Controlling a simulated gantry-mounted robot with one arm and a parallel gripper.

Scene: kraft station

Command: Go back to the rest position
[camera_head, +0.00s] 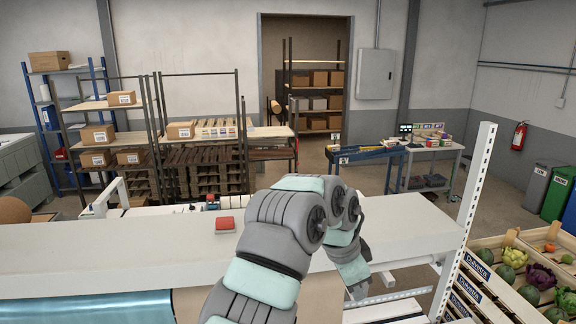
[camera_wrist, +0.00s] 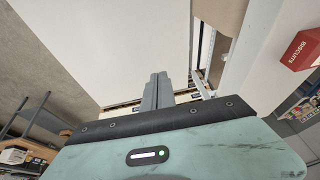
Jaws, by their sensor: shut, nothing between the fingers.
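My gripper (camera_wrist: 158,92) shows in the wrist view with its two grey fingers together and nothing between them. In the head view my arm reaches over the white counter (camera_head: 130,248) and bends down at its far right side; the fingertips are not clearly visible there. In the wrist view a red box marked "BISCUITS" (camera_wrist: 304,50) is at the right edge, apart from my fingers.
A white perforated upright (camera_head: 470,205) and sloped crates of vegetables (camera_head: 518,268) stand to the right. Shelves with cartons (camera_head: 98,135) are at the back left. A blue workbench (camera_head: 366,154) stands behind, with open floor around it. Brown paper (camera_head: 187,303) lies near the front.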

